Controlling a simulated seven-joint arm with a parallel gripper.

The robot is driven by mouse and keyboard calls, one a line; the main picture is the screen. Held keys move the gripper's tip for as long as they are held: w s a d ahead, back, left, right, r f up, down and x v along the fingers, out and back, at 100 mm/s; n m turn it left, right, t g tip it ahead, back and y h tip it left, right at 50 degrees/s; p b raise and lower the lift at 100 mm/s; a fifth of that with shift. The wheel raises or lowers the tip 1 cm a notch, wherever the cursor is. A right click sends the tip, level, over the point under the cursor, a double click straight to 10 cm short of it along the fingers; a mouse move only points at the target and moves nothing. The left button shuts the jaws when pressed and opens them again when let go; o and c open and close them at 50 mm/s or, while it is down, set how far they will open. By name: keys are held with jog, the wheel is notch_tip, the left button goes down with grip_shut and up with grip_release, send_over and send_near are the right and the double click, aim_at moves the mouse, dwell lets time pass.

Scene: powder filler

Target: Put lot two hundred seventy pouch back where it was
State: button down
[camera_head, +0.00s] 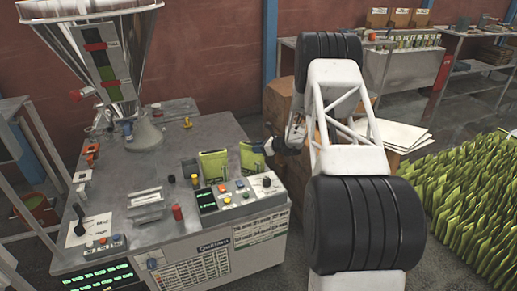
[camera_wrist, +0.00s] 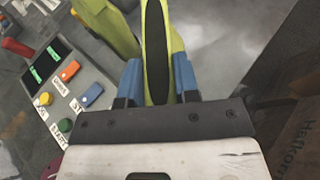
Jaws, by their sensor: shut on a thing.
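My gripper (camera_head: 269,146) is at the right end of the filler machine's top. It is shut on a yellow-green pouch (camera_head: 252,157). In the wrist view the blue fingers of my gripper (camera_wrist: 158,82) sit on both sides of this pouch (camera_wrist: 151,35), which is seen nearly edge-on with a dark face. A second yellow-green pouch (camera_head: 213,165) stands just left of it on the machine, apart from my gripper; it also shows in the wrist view (camera_wrist: 108,27). I cannot read a lot number on either pouch, and the held pouch's lower end is hidden in the wrist view.
A control panel (camera_head: 240,196) with coloured buttons lies in front of the pouches. The hopper (camera_head: 97,45) rises at the left. Many green pouches (camera_head: 470,200) cover the floor at right. Cardboard boxes (camera_head: 279,103) stand behind my arm. Shelves line the back wall.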

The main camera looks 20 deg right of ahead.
jog(key=c, duration=0.8)
grip_release()
jog(key=shift+c, duration=0.2)
jog(key=shift+s+d, duration=0.1)
jog(key=v, duration=1.1)
jog(key=shift+s+d+r, duration=0.2)
jog(key=shift+s+r, duration=0.05)
jog(key=shift+r, duration=0.1)
